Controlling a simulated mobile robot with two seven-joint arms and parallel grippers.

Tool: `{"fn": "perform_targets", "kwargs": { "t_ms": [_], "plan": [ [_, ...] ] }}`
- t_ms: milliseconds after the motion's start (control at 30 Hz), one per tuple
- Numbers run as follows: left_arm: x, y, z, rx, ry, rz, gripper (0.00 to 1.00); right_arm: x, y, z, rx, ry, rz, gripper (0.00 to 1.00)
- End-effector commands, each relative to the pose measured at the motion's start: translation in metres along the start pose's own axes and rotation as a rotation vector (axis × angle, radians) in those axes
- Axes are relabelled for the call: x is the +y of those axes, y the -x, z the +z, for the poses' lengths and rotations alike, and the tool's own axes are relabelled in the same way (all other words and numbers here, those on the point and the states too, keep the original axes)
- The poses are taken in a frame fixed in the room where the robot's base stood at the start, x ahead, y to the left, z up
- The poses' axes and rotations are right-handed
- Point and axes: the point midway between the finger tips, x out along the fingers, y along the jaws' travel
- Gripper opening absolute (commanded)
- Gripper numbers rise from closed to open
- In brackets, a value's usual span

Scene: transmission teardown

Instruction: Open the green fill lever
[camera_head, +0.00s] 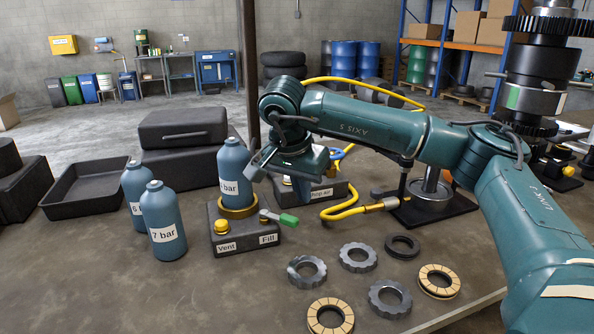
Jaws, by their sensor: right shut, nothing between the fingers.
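The green fill lever (287,220) sticks out to the right from the front right of a dark fill block (243,242), above the label "Fill". A yellow vent knob (222,226) sits at the block's front left, above the label "Vent". A blue bottle marked in bar (234,165) stands upright in a brass ring (238,211) on the block. My right gripper (257,171) is shut and empty, above and behind the lever, close to the bottle's right side and apart from the lever. My left gripper is not in view.
Two blue bottles (162,220) stand left of the block. A black tray (87,189) and a dark case (184,128) lie further back. A block with a yellow hose (352,210) is behind the lever. Several gears and rings (357,257) lie at front right. The table's front left is clear.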

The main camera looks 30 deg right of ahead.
Motion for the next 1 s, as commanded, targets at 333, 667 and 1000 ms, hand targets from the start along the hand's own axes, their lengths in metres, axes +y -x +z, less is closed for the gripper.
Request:
{"fn": "perform_targets", "kwargs": {
  "t_ms": [333,667,1000],
  "plan": [
    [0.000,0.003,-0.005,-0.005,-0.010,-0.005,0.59,0.000,-0.002,0.033,0.001,0.002,-0.002,0.00],
    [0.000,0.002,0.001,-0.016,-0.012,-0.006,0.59,0.000,-0.001,0.038,0.000,-0.001,-0.001,0.00],
    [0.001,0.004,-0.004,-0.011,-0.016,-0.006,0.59,-0.010,-0.001,0.038,-0.001,-0.007,0.001,0.00]
  ]
}}
